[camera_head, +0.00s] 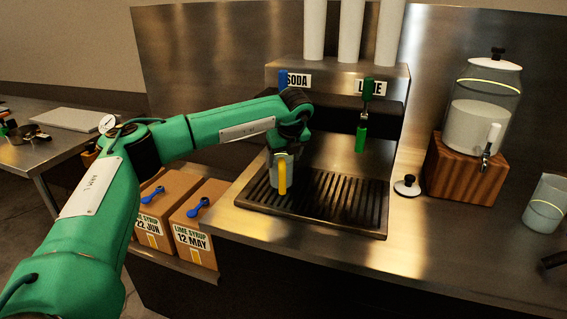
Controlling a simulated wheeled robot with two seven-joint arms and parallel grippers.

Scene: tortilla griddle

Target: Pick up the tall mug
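A tall grey mug (275,175) with a yellow handle (282,177) stands upright on the dark slatted drip tray (340,215), under the soda side of the dispenser. My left arm reaches in from the left, and my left gripper (287,152) points down at the top of the mug. My own wrist hides the fingers, so I cannot tell whether they are open or closed on the rim.
The dispenser (337,75) has a blue soda lever and a green lime lever (361,138). A jar (485,112) stands on a wooden block (462,170) at right. A clear glass (546,203) and a lid (407,185) are on the counter. Two syrup boxes (203,222) sit left, lower.

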